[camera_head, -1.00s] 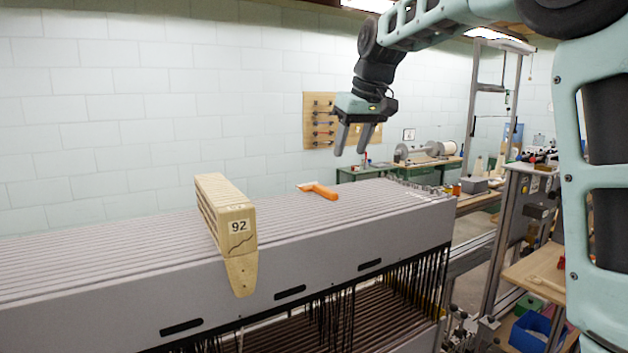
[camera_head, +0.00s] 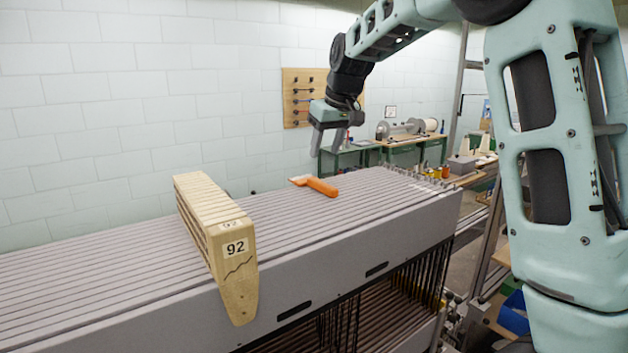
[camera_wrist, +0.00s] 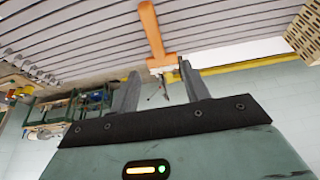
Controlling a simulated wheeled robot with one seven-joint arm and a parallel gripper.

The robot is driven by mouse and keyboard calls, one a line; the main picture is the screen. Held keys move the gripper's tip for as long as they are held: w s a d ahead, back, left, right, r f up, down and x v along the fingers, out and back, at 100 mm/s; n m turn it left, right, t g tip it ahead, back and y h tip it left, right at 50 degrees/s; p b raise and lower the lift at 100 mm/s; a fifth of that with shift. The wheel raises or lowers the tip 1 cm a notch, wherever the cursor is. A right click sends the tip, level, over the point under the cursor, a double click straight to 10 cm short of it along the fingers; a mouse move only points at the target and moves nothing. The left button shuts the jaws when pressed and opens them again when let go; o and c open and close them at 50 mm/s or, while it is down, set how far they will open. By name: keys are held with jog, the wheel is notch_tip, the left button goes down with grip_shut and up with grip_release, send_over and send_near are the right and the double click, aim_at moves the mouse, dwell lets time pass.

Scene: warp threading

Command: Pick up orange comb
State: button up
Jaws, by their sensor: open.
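The orange comb (camera_head: 320,187) lies on top of the grey slatted rack, right of the wooden block marked 92. It has an orange handle and a paler head at its left end. In the wrist view the comb (camera_wrist: 152,32) shows at the top centre, beyond the fingertips. My gripper (camera_head: 327,156) is open and empty, with its fingers pointing down above and behind the comb, apart from it. Its two fingers also show in the wrist view (camera_wrist: 158,80), spread with a gap between them.
The grey slatted rack (camera_head: 330,240) fills the foreground. The wooden block (camera_head: 236,270) marked 92 stands across it on the left and also shows in the wrist view (camera_wrist: 306,38). A pegboard (camera_head: 298,97) hangs on the back wall. The rack top right of the comb is clear.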

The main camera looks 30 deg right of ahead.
aim_at(317, 180)
jog(key=p+x, duration=0.1)
jog(key=x, duration=0.3)
jog(key=shift+w+f, duration=0.15)
jog(key=shift+f, duration=0.15)
jog(key=p+x, duration=0.1)
jog(key=x, duration=0.1)
jog(key=p+x, duration=0.2)
jog(key=shift+w+d+f, duration=0.15)
jog(key=shift+w+d, duration=0.05)
jog(key=shift+w, duration=0.1)
jog(key=shift+w+f, duration=0.15)
jog(key=shift+f, duration=0.3)
jog(key=shift+f, duration=0.15)
grip_shut()
